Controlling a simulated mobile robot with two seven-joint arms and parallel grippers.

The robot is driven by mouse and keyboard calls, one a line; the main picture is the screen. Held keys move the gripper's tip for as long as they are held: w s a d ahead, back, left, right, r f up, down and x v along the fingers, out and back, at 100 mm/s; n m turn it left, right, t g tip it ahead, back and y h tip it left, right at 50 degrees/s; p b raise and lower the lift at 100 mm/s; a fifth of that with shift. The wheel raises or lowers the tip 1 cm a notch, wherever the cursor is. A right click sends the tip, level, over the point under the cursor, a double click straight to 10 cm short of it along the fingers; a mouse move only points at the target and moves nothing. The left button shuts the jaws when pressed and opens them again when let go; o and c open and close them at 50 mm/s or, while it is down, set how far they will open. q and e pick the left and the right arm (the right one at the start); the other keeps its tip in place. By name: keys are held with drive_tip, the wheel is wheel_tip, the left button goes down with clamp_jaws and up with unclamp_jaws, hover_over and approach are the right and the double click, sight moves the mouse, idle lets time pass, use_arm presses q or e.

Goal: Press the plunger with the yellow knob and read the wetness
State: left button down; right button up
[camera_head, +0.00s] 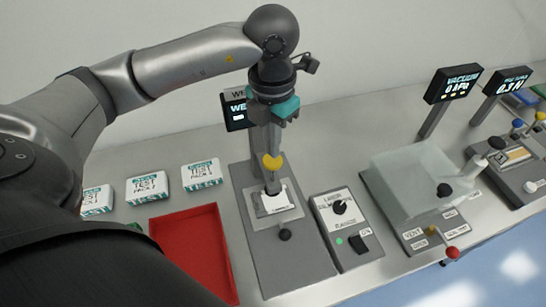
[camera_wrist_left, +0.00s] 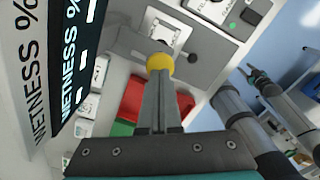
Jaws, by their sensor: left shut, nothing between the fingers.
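The yellow knob (camera_head: 273,162) tops the plunger of the wetness tester (camera_head: 290,257), above a white sample pad (camera_head: 272,203). In the left wrist view the knob (camera_wrist_left: 160,65) sits right at my fingertips. My left gripper (camera_head: 272,150) points down, shut and empty, with its tips at the top of the knob; I cannot tell whether they touch. The wetness display (camera_head: 236,117) is partly hidden by my gripper in the head view. In the left wrist view its screen (camera_wrist_left: 78,80) reads "WETNESS %" with dashes, no clear number. My right gripper (camera_wrist_left: 262,79) is small at the right there.
A red tray (camera_head: 190,248) and several white test packs (camera_head: 202,174) lie left of the tester. A control box (camera_head: 345,225) with a knob and switch stands close on its right. A vacuum station (camera_head: 420,180) with a clear cover is farther right.

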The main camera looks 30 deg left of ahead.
sight(273, 160)
use_arm(q)
drive_tip(key=shift+f, duration=0.15)
drive_tip(key=shift+f+b, duration=2.95)
drive_tip(key=shift+f, duration=0.1)
drive_tip(key=shift+r, duration=0.2)
drive_tip(key=shift+r+p, duration=3.2)
drive_tip(key=shift+r, duration=1.3)
drive_tip(key=shift+f, duration=0.1)
